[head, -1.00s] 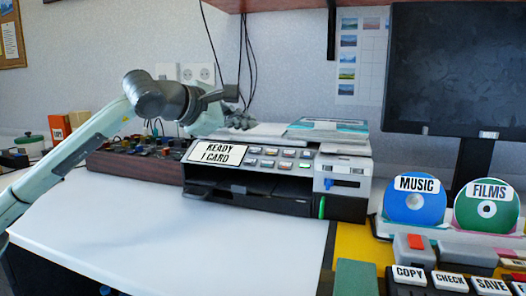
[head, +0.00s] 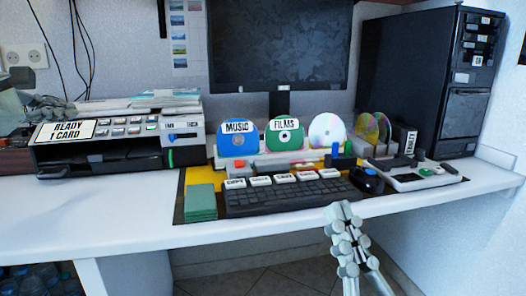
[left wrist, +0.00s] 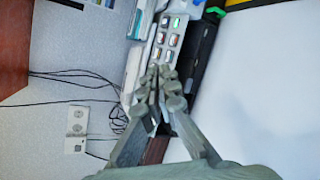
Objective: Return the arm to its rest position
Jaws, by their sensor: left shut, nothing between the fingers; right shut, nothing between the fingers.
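My left gripper (head: 55,110) is at the far left in the head view, over the back of the printer-like card machine (head: 115,128), whose sign reads "READY 1 CARD". In the left wrist view its fingers (left wrist: 163,80) are together and empty, in front of the machine's row of buttons (left wrist: 168,45). I cannot tell whether it touches the machine. Most of my left arm is outside the head view. My right gripper (head: 340,212) is shut and empty, pointing up in front of the table's front edge, below the keyboard (head: 290,196).
A blue MUSIC disc (head: 238,142) and a green FILMS disc (head: 285,138) stand behind the keyboard. A monitor (head: 280,45) and a black computer tower (head: 440,85) are at the back. The white table (head: 90,210) is clear at the left front. Cables hang behind the machine.

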